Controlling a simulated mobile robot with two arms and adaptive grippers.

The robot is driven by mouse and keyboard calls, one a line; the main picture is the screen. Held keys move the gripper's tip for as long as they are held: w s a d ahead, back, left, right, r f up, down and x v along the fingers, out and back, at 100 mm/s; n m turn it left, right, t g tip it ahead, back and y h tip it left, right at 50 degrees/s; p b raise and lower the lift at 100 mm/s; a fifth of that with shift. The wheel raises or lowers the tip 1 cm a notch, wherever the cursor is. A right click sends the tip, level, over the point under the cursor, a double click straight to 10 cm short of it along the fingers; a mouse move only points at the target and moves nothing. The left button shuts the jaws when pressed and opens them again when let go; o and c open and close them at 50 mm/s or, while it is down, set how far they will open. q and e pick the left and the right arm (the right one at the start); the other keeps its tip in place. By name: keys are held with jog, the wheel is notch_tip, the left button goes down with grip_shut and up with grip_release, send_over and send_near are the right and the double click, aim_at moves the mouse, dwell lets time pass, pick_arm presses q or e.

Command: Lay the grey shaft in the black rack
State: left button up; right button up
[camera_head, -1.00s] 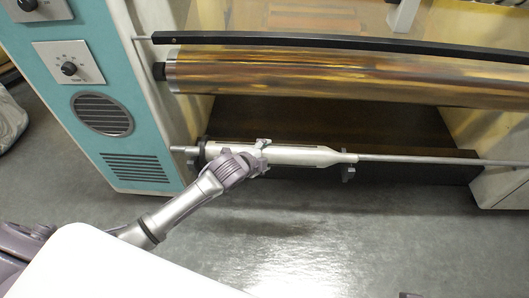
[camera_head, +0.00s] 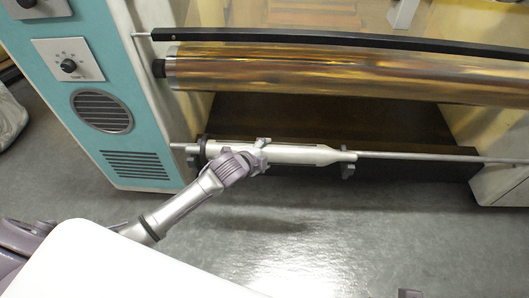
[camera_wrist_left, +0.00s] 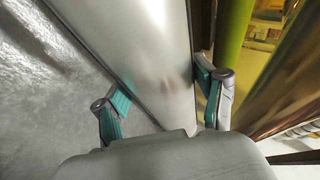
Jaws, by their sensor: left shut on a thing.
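The grey shaft (camera_head: 306,154) lies lengthwise along the front of the black rack (camera_head: 415,168), a long dark box low in the machine. It has a thick pale middle and thin rod ends. My left gripper (camera_head: 260,152) is shut on its thick part, left of its middle. In the left wrist view, the two fingers (camera_wrist_left: 165,100) stand on either side of the shaft (camera_wrist_left: 150,55). Dark brackets show under the shaft near both ends of its thick part. I cannot tell whether the shaft rests fully in them.
A gold film roller (camera_head: 340,75) runs above the shaft, with a black bar (camera_head: 330,42) above it. A teal machine panel (camera_head: 105,120) with dials stands at the left. A white surface (camera_head: 110,265) fills the lower left.

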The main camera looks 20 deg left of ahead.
pick_arm(q)
jog(key=shift+w+r, duration=0.1)
jog(key=shift+r, duration=0.15)
jog(key=shift+f, duration=0.45)
dwell(0.3)
jog(key=shift+f+b, duration=0.35)
jog(key=shift+f, duration=0.35)
jog(key=o, duration=1.6)
jog(key=shift+o, duration=0.8)
jog(key=shift+f, duration=0.1)
jog(key=shift+s+f, duration=0.3)
jog(key=shift+f, duration=0.05)
jog(key=v, duration=1.2)
jog(key=shift+w+r, duration=0.15)
jog(key=shift+r, duration=0.15)
